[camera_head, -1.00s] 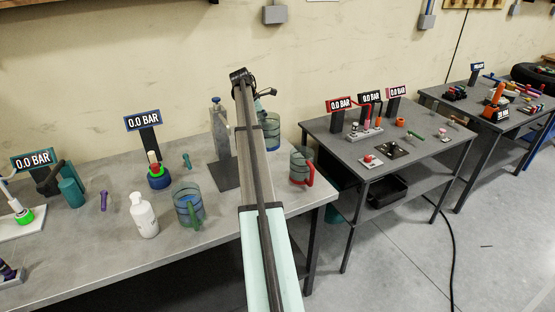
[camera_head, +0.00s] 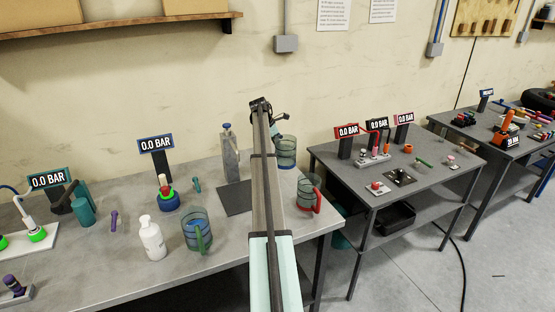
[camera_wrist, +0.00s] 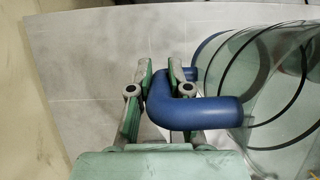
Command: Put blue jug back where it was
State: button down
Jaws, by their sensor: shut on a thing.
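The blue jug is a clear, ribbed vessel with a blue handle. In the head view its body (camera_head: 286,152) shows beside my arm's far end, at the back right of the near workbench. Whether its base touches the bench is unclear. In the wrist view the blue handle (camera_wrist: 205,112) passes between the fingers, and the clear body (camera_wrist: 285,85) lies to the right. My gripper (camera_wrist: 161,68) is shut on the handle. In the head view my gripper (camera_head: 274,118) is small and partly hidden by my arm.
A red-handled jug (camera_head: 309,193) stands at the bench's right end, and a green-handled jug (camera_head: 196,231) left of my arm. A grey post (camera_head: 230,157) on a dark plate (camera_head: 235,198) stands just left of my arm. A white bottle (camera_head: 152,240) is farther left.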

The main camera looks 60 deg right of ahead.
jog(key=shift+f+p, duration=1.05)
jog(key=shift+f, duration=3.35)
jog(key=shift+f, duration=0.1)
jog(key=c, duration=1.1)
grip_release()
jog(key=b+v, duration=0.3)
jog(key=v, duration=0.9)
